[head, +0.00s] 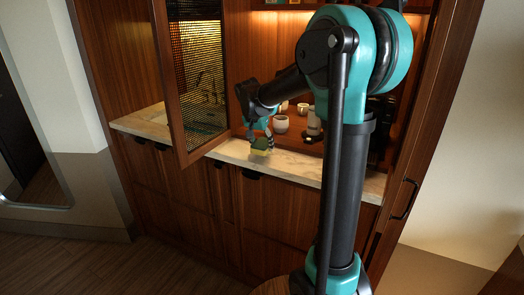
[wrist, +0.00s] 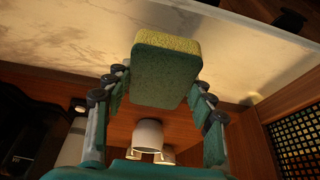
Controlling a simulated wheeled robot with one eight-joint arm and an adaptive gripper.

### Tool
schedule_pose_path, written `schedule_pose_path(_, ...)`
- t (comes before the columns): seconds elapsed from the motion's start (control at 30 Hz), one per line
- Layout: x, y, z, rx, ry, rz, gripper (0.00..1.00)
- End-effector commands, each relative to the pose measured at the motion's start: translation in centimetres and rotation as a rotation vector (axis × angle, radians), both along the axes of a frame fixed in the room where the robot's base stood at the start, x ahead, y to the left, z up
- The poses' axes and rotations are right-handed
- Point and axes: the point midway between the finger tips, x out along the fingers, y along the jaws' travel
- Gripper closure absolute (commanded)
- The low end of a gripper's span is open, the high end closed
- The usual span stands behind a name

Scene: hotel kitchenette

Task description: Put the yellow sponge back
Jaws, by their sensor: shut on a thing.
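The yellow sponge (wrist: 165,70) has a yellow layer and a green layer. It shows large in the wrist view, between the two fingers of my gripper (wrist: 160,85), which is shut on it. In the head view the sponge (head: 262,152) is a small yellow-green patch under my gripper (head: 262,143), over the pale marble counter (head: 300,168). I cannot tell whether it touches the counter.
A white cup (head: 280,124) and a pale cylindrical item (head: 313,122) stand in the wooden niche behind the gripper. A cabinet door with a mesh panel (head: 200,75) hangs open to the left. Bare marble lies right of the sponge.

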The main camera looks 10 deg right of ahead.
Motion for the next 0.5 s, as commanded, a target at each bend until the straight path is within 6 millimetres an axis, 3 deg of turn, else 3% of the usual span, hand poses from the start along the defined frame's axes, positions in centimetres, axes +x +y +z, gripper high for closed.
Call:
schedule_pose_path(0.2,0.0,0.0,-2.7,0.0,0.0,0.0,0.73)
schedule_pose_path(0.5,0.0,0.0,-2.9,0.0,0.0,0.0,0.73)
